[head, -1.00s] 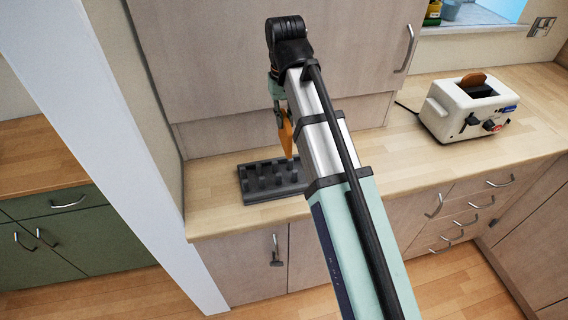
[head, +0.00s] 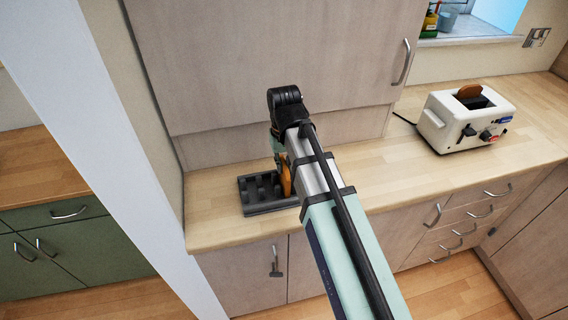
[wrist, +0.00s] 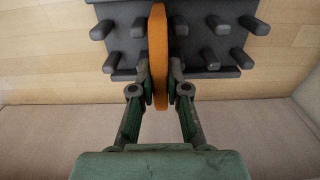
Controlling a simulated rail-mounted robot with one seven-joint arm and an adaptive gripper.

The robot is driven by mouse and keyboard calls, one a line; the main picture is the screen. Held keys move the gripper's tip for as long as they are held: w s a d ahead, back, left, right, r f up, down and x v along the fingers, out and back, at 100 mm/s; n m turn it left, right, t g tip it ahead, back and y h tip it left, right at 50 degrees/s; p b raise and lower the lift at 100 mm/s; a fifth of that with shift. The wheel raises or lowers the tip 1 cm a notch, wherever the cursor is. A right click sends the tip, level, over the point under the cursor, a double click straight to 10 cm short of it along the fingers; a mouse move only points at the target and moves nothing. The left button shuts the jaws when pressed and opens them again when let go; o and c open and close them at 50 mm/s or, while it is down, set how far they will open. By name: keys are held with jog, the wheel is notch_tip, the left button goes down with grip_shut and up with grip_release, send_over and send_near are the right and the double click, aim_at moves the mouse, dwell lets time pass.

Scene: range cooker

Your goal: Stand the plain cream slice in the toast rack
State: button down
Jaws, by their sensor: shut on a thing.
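My gripper (wrist: 161,92) is shut on an orange-brown slice (wrist: 158,55), seen edge-on and upright between its fingers. I see no cream slice; the held one looks orange-brown. The dark grey toast rack (head: 270,210) lies on the counter below my gripper. In the wrist view, the slice lies between two rows of the rack's pegs, lined up with the gap. In the head view, the held slice (head: 286,180) is at the rack's right part, with its lower end down among the pegs. Whether it touches the rack's base is hidden.
A cream toaster (head: 466,120) stands on the counter to the right, with a brown slice (head: 468,91) showing in its slot. The wooden counter (head: 365,170) between rack and toaster is clear. A tall cabinet front (head: 260,60) rises behind the rack.

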jog(key=shift+f, duration=0.2)
jog(key=shift+f, duration=0.15)
jog(key=c, duration=1.2)
grip_release()
jog(key=shift+o, duration=0.2)
notch_tip(320, 180, up, 12)
jog(key=b, duration=0.2)
jog(key=shift+r, duration=0.2)
